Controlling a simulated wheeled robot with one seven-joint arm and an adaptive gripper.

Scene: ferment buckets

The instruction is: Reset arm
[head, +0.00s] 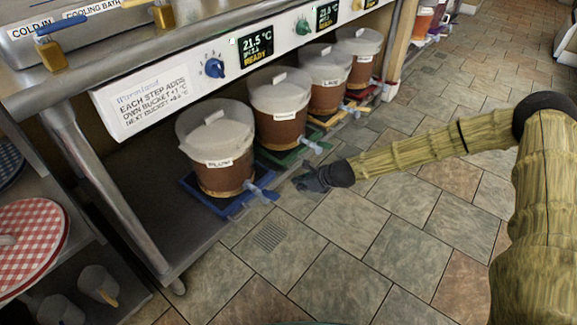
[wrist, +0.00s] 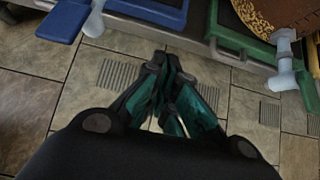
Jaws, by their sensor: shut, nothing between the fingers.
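My arm reaches in from the right in the head view, covered in a straw-coloured wrap. My gripper (head: 308,182) is at its end, dark, over the tiled floor just in front of the bucket row. In the wrist view my gripper (wrist: 172,115) shows its teal fingers together, with nothing between them. The gripper is apart from the nearest bucket (head: 220,165), which stands on a blue tray with a blue-handled tap (head: 262,190). A second bucket (head: 278,112) stands behind it on a green tray (wrist: 255,45), its pale tap (wrist: 285,65) near my gripper in the wrist view.
Two more lidded buckets (head: 325,80) (head: 360,50) stand farther along under a panel with a blue knob (head: 213,68) and green displays. A steel frame leg (head: 110,190) and a shelf with a red checked cover (head: 30,235) stand left. The tiled floor (head: 340,235) is open.

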